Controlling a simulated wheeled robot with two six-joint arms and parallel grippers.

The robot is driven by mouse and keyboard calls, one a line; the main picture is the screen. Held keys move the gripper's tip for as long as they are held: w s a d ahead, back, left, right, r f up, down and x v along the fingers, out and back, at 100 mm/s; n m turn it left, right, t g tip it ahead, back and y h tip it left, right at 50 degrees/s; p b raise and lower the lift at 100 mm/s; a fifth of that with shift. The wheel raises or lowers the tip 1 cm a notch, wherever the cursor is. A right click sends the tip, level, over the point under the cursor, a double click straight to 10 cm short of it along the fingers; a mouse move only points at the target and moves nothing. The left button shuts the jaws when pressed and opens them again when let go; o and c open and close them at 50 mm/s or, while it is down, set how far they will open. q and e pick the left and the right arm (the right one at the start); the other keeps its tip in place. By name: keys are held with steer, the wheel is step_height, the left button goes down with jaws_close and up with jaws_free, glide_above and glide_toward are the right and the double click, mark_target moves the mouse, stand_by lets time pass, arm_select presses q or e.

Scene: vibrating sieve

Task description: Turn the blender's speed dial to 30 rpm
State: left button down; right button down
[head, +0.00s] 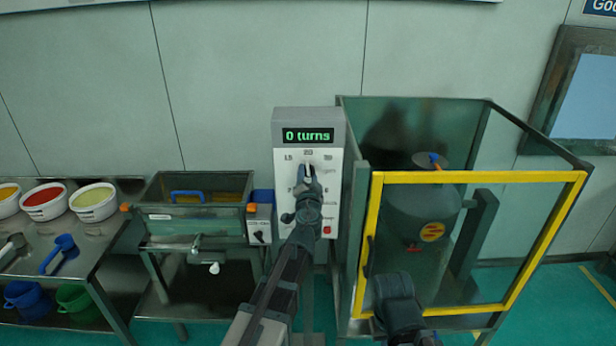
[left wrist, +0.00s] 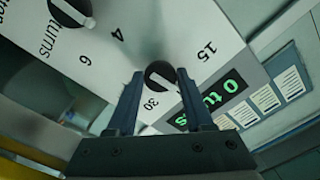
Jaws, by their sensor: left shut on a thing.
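The blender's control panel (head: 285,205) is a pale upright box with a green display (head: 308,135) that reads "0 turns". Below the display are printed numbers, with 15 at the left and 30 at the right. My left gripper (head: 308,170) is at the upper dial and hides most of it. In the left wrist view, my left gripper (left wrist: 160,85) has its fingers on both sides of the black speed dial (left wrist: 160,73), shut on it. The 30 label shows beside the dial, between the fingers.
A grey drum (head: 420,215) stands in a guard with a yellow-framed door (head: 475,178), right of the panel. A second dial (left wrist: 72,10) is near the gripped one. A red button (head: 327,229) is low on the panel. A sieve machine (head: 165,215) and bowls stand left.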

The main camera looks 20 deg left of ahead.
arm_select(q)
steer(key=m, duration=0.5)
steer(key=shift+m, duration=0.3)
steer(key=m, duration=0.5)
steer(key=shift+s+r+m, duration=0.1)
steer(key=shift+m, duration=0.2)
steer(key=shift+c, duration=1.5)
jaws_free()
